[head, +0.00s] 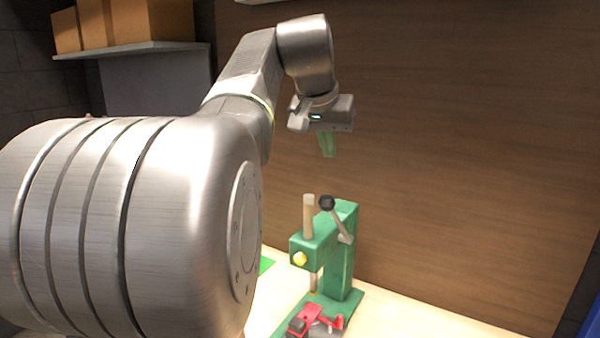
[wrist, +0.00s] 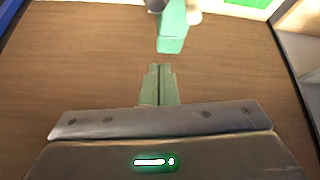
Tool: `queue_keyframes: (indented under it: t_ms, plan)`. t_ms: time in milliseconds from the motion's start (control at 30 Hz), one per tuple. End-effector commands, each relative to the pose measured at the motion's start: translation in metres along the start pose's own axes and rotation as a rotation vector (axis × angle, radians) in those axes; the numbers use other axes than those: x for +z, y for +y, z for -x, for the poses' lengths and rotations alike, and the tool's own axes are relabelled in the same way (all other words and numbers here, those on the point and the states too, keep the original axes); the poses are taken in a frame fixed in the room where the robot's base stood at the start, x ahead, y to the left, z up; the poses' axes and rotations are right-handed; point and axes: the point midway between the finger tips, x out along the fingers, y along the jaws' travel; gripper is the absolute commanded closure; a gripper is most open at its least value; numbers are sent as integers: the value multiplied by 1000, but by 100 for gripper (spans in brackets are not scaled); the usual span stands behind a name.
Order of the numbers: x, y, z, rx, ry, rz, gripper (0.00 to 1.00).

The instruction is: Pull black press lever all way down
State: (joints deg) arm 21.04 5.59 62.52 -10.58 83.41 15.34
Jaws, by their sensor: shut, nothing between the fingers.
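A green press (head: 342,268) stands on a pale tabletop in the head view. Its lever (head: 342,228) is a grey rod on the press's right side, tilted up and to the left, with a black ball knob (head: 327,202) at its upper end. My gripper (head: 328,156) is above the knob, apart from it, with its green fingers pointing down. The fingers are shut with nothing between them. In the wrist view the closed fingers (wrist: 161,68) show below the press top (wrist: 172,38), with a gap between. The dark knob (wrist: 156,5) is cut off at the top edge there.
A tan post (head: 309,215) rises from the press head beside the knob. A red object (head: 308,318) lies on the press base. A wooden wall (head: 450,160) stands behind the press. A shelf with boxes (head: 150,22) is at upper left. The tabletop right of the press is clear.

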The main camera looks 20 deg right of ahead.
Motion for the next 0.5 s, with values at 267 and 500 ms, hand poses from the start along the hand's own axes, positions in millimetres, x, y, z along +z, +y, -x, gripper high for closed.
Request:
queue_keyframes:
  t_ms: [267,500]
  plan:
    - [-2,1,2,2,2,-5,100]
    - [-2,1,-6,2,1,-4,100]
